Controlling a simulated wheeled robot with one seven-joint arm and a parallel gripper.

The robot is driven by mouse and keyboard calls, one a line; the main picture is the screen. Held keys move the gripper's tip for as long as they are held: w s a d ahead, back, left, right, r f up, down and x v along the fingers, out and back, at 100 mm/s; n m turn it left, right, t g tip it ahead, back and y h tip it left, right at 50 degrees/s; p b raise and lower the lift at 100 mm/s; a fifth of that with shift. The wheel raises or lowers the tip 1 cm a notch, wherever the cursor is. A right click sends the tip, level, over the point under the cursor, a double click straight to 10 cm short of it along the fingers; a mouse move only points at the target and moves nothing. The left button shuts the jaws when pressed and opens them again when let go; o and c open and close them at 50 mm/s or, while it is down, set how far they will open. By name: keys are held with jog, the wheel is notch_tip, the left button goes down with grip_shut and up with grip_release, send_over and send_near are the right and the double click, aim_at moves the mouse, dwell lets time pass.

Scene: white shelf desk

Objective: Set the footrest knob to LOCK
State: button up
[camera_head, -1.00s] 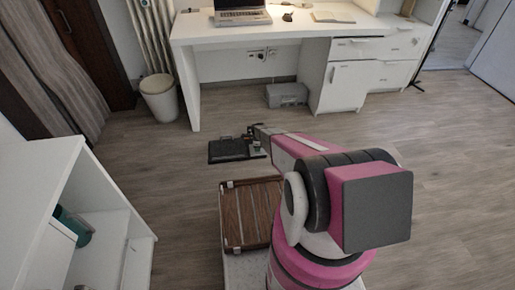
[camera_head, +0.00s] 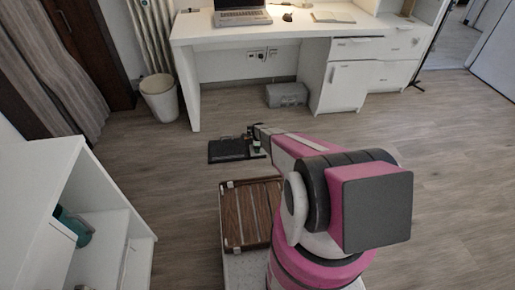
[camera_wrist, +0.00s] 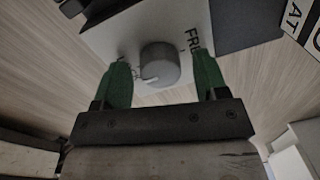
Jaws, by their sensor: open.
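The footrest (camera_head: 227,150) is a dark flat pad on the floor in front of the desk in the head view. In the wrist view its knob (camera_wrist: 160,64) is a grey round dial with a white pointer mark, on a light label panel (camera_wrist: 143,28). The letters "FRE" show to the knob's right; the lettering to its left is partly hidden by a finger. My gripper (camera_wrist: 160,80) is open, with one green finger on each side of the knob. I cannot tell whether the fingers touch it. In the head view my gripper (camera_head: 255,146) is at the footrest's right edge.
A brown slatted board (camera_head: 250,212) lies near my base. A white shelf (camera_head: 45,225) is at left. Floor to the right is clear.

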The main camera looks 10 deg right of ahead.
notch_tip(320, 180, up, 11)
jog(key=shift+s+f, duration=0.15)
jog(key=shift+s, duration=0.1)
dwell(0.5)
jog(key=s+r+n, duration=2)
jog(key=s+r, duration=1.6)
jog(key=r, duration=0.3)
jog(key=shift+s+r+n+g, duration=0.2)
jog(key=shift+s+n+g, duration=0.1)
jog(key=shift+s, duration=0.05)
